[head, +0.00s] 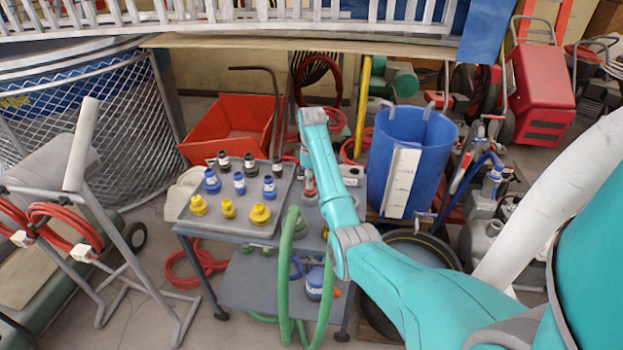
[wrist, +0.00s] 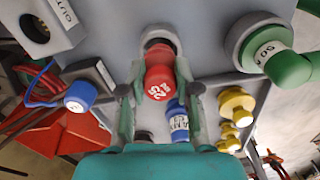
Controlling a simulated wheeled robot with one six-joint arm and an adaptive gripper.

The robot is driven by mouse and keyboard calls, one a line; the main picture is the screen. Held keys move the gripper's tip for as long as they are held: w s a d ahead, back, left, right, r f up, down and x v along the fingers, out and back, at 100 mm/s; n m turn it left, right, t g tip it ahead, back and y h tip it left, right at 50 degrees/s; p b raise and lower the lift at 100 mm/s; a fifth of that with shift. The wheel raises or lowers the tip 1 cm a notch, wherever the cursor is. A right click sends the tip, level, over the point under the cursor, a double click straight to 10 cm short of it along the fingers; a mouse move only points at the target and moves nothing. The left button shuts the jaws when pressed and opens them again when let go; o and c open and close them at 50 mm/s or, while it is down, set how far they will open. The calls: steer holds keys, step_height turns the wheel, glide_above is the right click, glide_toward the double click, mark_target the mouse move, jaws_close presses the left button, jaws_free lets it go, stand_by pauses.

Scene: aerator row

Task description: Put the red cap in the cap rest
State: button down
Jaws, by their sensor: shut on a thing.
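The red cap (wrist: 159,80), with a white label marked 25, is between the two fingers of my gripper (wrist: 158,92) in the wrist view. My gripper is shut on it. Just beyond the cap, a round dark-and-light fitting (wrist: 158,38) shows on a grey surface; I cannot tell whether the cap touches it or whether this is the cap rest. In the head view my gripper (head: 309,186) is over the right part of the grey cart, mostly hidden by my arm.
A grey tray (head: 183,221) on the cart's left holds black, blue and yellow caps. In the wrist view, a green hose fitting (wrist: 272,55) is at right, a grey block (wrist: 45,22) at upper left and a blue cap (wrist: 80,96) at left. A blue barrel (head: 384,165) stands right of the cart.

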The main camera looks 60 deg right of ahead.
steer(key=shift+f, duration=1.6)
steer(key=c, duration=0.7)
jaws_free()
steer(key=shift+c, duration=0.2)
steer(key=shift+r, duration=3.65)
